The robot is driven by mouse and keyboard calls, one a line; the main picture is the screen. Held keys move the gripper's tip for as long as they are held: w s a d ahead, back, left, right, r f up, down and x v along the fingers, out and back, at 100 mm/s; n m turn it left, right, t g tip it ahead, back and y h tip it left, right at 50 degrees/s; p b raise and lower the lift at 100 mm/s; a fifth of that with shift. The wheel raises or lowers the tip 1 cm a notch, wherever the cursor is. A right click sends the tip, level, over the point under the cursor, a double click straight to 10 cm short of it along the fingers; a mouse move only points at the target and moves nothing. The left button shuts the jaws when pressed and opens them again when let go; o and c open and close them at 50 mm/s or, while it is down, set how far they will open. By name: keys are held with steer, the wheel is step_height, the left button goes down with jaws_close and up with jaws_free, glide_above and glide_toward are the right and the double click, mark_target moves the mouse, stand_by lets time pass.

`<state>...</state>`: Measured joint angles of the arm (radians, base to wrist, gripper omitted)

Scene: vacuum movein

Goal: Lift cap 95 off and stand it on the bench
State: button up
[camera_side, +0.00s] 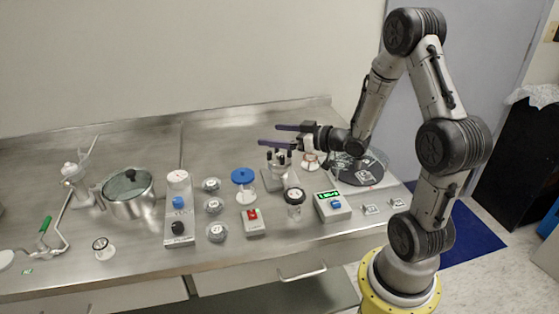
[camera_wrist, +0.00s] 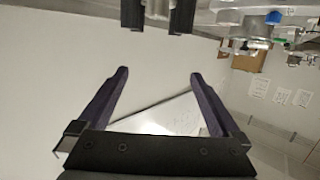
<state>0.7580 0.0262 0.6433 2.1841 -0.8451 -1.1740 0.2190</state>
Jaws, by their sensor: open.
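My gripper (camera_side: 268,135) is open and empty, held above the back part of the steel bench (camera_side: 120,150) and pointing left. Its two purple fingers stand wide apart in the wrist view (camera_wrist: 158,73), with nothing between them. A clear jar with a blue cap (camera_side: 244,175) stands below and left of the gripper. A small jar with a dark-rimmed cap (camera_side: 294,195) stands nearer the front.
A multi-pronged grey piece (camera_side: 276,170) stands just below the gripper. A lidded pot (camera_side: 130,193), a block with knobs (camera_side: 179,208), a red-switch box (camera_side: 253,222) and a green-display box (camera_side: 332,206) are around. A dark round plate (camera_side: 360,167) lies right.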

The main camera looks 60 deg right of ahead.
mark_target(279, 154)
steer(key=shift+s+d+f, duration=0.2)
steer(key=shift+d+f, duration=0.05)
steer(key=shift+d, duration=0.2)
step_height(279, 154, down, 3)
steer(key=shift+f, duration=0.15)
step_height(279, 154, down, 3)
steer(key=shift+f, duration=0.2)
steer(key=shift+w+f, duration=0.15)
steer(key=shift+w, duration=1)
steer(key=shift+w+f, duration=0.1)
steer(key=shift+w, duration=0.25)
steer(key=c, duration=1.5)
